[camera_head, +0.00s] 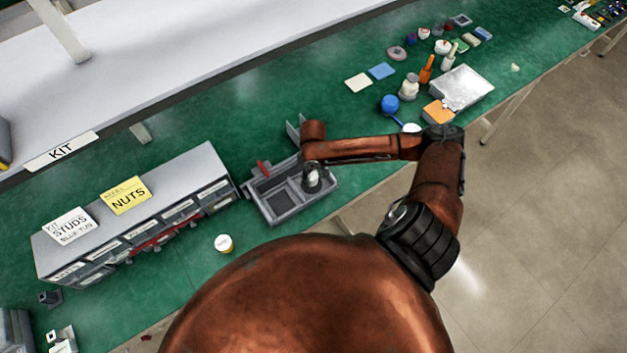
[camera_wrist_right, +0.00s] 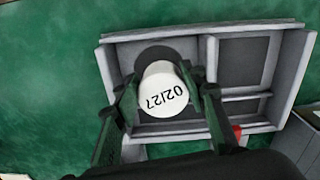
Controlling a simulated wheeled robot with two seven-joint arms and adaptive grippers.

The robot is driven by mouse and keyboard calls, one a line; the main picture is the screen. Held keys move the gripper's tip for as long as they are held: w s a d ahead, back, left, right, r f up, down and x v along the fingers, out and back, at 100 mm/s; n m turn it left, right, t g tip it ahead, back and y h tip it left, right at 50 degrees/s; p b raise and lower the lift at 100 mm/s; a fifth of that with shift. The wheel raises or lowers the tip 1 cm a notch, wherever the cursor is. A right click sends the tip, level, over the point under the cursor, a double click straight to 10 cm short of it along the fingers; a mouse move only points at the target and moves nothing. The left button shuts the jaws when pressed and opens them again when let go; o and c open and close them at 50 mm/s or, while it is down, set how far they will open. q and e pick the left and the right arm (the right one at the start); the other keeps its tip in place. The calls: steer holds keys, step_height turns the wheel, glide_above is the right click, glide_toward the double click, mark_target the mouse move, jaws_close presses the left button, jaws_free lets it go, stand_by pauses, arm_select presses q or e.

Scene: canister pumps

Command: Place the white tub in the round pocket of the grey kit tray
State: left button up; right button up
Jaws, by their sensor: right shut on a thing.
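The white tub (camera_wrist_right: 162,92) has "02/27" on its lid and sits between the two fingers of my right gripper (camera_wrist_right: 160,98) in the right wrist view. The grey kit tray (camera_head: 290,215) lies on the green bench, and it also shows in the right wrist view (camera_wrist_right: 208,30). The dark round pocket (camera_wrist_right: 155,53) shows partly behind the tub, which overlaps it; I cannot tell how high the tub is above it. In the head view my right gripper (camera_head: 313,184) is over the tray's right part, with the tub mostly hidden. My left gripper is not in view.
Another white tub (camera_head: 224,243) stands on the bench left of the tray. A grey drawer unit (camera_head: 190,168) with yellow and white labels stands farther left. A red item (camera_head: 263,168) is at the tray's back edge.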

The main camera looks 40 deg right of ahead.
mark_target(313, 180)
steer(key=shift+w+d+f, duration=0.25)
steer(key=shift+f, duration=1.8)
steer(key=shift+f, duration=0.1)
steer(key=o, duration=1.2)
step_height(313, 180, up, 12)
steer(key=shift+r, duration=0.15)
steer(key=shift+w, duration=0.1)
